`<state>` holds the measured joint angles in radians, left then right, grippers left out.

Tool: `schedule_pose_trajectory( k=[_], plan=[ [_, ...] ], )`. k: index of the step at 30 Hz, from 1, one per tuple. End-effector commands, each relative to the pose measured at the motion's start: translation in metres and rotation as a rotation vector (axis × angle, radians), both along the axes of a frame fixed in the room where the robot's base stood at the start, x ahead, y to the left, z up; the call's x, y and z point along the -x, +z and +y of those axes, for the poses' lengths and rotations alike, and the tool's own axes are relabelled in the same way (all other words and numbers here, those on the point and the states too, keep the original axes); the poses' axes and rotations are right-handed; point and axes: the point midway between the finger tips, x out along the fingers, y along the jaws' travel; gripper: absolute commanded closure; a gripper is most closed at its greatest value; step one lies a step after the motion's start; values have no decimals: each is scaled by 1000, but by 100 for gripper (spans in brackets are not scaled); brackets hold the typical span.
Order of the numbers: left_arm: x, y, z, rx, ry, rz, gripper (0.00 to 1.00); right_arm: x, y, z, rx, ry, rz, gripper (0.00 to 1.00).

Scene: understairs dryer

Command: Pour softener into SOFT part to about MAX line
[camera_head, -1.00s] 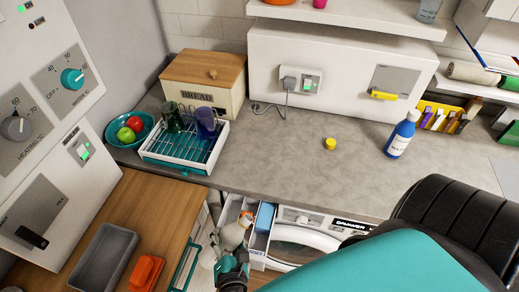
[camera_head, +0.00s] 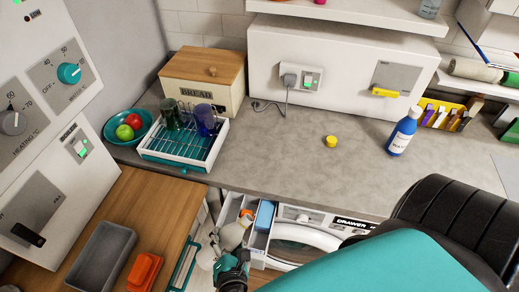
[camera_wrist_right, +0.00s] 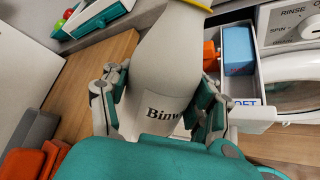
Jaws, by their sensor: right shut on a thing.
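My right gripper (camera_head: 232,266) is shut on a white bottle (camera_head: 231,237) in front of the washer. In the right wrist view the bottle (camera_wrist_right: 160,75) stands between both fingers (camera_wrist_right: 157,105), with part of a dark "Binw" label and a yellow ring at the top edge. Its mouth is out of that view, and I cannot see any liquid. The pulled-out detergent drawer (camera_wrist_right: 252,113) is just right of the bottle, with "OFT" readable on its front. It holds a blue part (camera_wrist_right: 238,50) and an orange part (camera_wrist_right: 210,56). My left gripper is not in view.
A yellow cap (camera_head: 331,141) and a blue bottle (camera_head: 403,134) stand on the grey counter (camera_head: 290,160) above the washer (camera_head: 305,240). A dish rack (camera_head: 185,143) stands at the left. A wooden worktop (camera_head: 160,215) with a grey tray (camera_head: 100,258) lies left of the gripper.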

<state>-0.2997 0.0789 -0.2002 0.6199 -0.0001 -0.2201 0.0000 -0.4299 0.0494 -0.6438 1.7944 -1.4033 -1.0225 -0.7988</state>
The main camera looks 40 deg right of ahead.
Motion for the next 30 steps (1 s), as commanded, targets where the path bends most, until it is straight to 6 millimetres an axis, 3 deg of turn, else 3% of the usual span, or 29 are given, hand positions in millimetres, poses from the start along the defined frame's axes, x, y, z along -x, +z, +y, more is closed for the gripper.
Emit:
schedule_pose_trajectory(
  k=[30],
  plan=[
    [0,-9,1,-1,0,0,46,-1,-5,3,-66,0,-5,94]
  ],
)
